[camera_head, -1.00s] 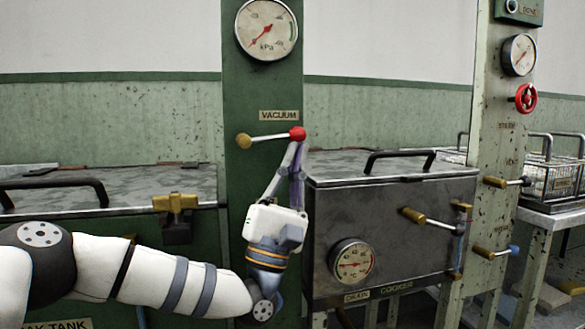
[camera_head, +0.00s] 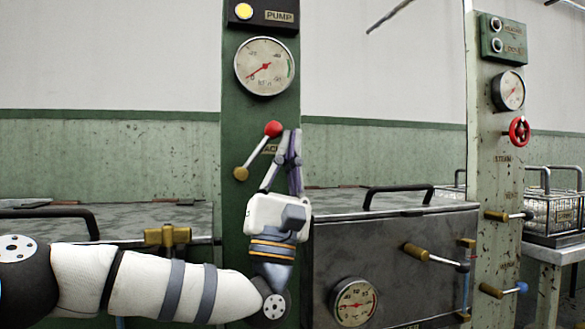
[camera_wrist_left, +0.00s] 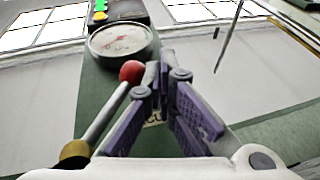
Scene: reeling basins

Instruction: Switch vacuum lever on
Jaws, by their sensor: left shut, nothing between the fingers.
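The vacuum lever (camera_head: 257,152) is on the green panel in the head view. It has a brass pivot at its lower left and a red ball knob (camera_head: 273,129) at its upper right end, so it slants steeply upward. It also shows in the left wrist view, with the red knob (camera_wrist_left: 131,72) just left of the fingertips. My left gripper (camera_head: 292,135) is shut and empty, its fingertips just right of the knob. I cannot tell whether they touch it. The gripper partly hides the vacuum label (camera_head: 270,149). My right gripper is not in view.
A pressure gauge (camera_head: 264,66) and a pump box (camera_head: 264,14) with a lit yellow lamp sit above the lever. A metal cooker (camera_head: 385,250) with a handle stands to the right. A lidded tank (camera_head: 120,222) stands to the left.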

